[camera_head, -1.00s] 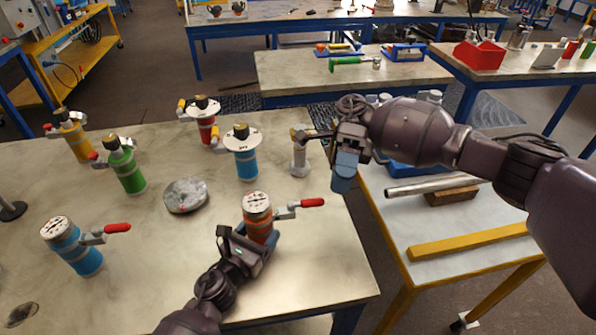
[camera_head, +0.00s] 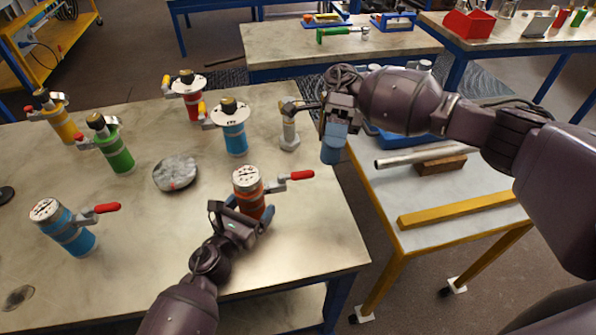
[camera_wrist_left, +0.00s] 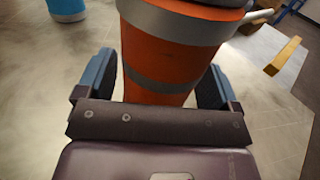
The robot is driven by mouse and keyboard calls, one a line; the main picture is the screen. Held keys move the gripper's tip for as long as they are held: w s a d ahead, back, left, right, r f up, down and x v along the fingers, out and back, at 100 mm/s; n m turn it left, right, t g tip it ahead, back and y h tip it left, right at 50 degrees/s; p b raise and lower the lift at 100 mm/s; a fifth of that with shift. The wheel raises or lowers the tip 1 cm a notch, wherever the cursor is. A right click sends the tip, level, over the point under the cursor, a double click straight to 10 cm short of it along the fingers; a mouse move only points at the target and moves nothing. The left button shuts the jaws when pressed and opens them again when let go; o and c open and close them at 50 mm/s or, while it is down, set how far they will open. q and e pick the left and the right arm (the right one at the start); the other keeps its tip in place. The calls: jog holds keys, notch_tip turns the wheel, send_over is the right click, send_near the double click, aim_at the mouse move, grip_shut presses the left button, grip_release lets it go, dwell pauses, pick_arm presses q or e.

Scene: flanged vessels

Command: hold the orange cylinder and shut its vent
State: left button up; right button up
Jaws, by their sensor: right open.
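The orange cylinder (camera_head: 247,197) stands upright near the table's front right, with a grey top and a gauge-like face. Its vent lever with a red handle (camera_head: 296,176) sticks out to the right. My left gripper (camera_head: 250,215) is low at its near side. In the left wrist view, its two blue fingers lie on either side of the orange body (camera_wrist_left: 160,62); I cannot tell whether they press on it. My right gripper (camera_head: 333,150) is open and empty, pointing down above the table's right edge, up and right of the red handle.
A blue cylinder with a red handle (camera_head: 65,230) stands at left. Green (camera_head: 116,157), yellow (camera_head: 62,125), red (camera_head: 190,105) and blue (camera_head: 235,138) flanged vessels stand behind. A grey disc (camera_head: 176,174) lies mid-table. A side table (camera_head: 440,190) holds a pipe and yellow bar.

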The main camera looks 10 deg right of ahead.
pick_arm(q)
jog(key=shift+o, duration=0.7)
